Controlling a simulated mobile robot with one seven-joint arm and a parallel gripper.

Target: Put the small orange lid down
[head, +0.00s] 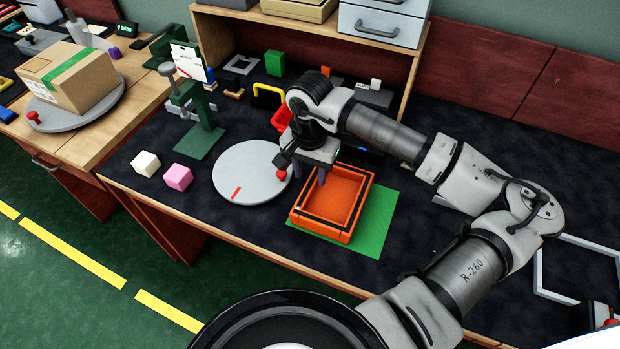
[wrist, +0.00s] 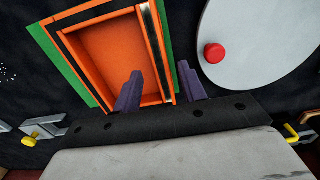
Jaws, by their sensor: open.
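The orange lid (head: 337,198) looks like a shallow, open-topped square tray with dark lines along its rim. It lies flat over a green mat (head: 378,222), and I cannot tell whether it is one piece or two stacked. In the wrist view its orange floor (wrist: 105,55) is empty. My gripper (head: 310,170) is at the lid's back left side. In the wrist view the two dark purple fingers (wrist: 160,80) are apart, one over the lid's inside and one outside its wall. I cannot tell whether they touch the wall.
A grey round disc (head: 240,180) with a red knob (head: 281,175) is close on the left. Pink (head: 178,177) and white (head: 146,164) cubes and a green press stand (head: 201,138) are farther left. A wooden shelf (head: 320,32) stands behind. Dark bench top is free right of the green mat.

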